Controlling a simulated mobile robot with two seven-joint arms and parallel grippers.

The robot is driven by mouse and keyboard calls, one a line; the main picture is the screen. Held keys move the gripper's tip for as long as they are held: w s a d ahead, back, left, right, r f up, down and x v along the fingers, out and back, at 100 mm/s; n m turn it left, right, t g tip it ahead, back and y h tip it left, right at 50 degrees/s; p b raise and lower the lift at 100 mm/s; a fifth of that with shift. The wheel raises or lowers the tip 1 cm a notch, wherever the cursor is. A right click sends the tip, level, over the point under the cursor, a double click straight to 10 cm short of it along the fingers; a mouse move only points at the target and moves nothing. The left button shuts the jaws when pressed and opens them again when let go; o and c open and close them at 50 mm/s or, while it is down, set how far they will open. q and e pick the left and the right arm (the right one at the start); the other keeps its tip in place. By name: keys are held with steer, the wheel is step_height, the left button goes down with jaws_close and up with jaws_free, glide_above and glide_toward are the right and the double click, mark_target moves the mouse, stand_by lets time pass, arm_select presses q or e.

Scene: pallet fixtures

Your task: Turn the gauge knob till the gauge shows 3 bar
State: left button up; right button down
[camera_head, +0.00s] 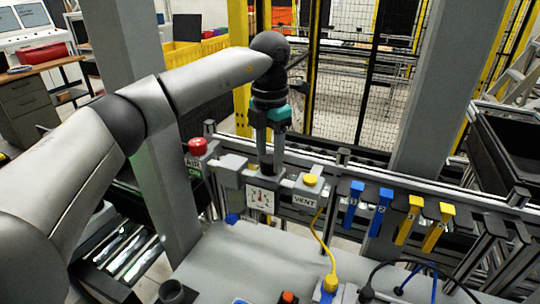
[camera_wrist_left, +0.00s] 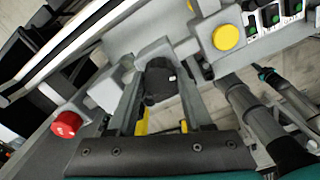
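The gauge (camera_head: 260,198) is a small white dial with red marks on the front of a grey rail fixture; its needle is too small to read. My left gripper (camera_head: 268,164) points down just above and behind the gauge. In the left wrist view a dark knob (camera_wrist_left: 160,82) with a small white mark lies between the two fingertips (camera_wrist_left: 161,76). The fingers stand at either side of it, with little or no gap; I cannot tell whether they press on it. My right gripper is not in view.
A red button (camera_head: 198,146) by the AIR label stands left of the gauge, and a yellow button (camera_head: 310,180) by the VENT label stands right. Blue hooks (camera_head: 353,203) and yellow hooks (camera_head: 408,220) line the rail further right. A yellow cable (camera_head: 322,240) hangs over the grey table (camera_head: 235,260).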

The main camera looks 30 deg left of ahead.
mark_target(270, 158)
arm_select(q)
steer(key=o, duration=0.4)
step_height(270, 158, up, 8)
steer(key=shift+f+b, duration=0.2)
steer(key=shift+b, duration=0.3)
steer(key=shift+r+p, duration=0.75)
steer(key=shift+r, duration=3.1)
steer(key=shift+f, duration=0.1)
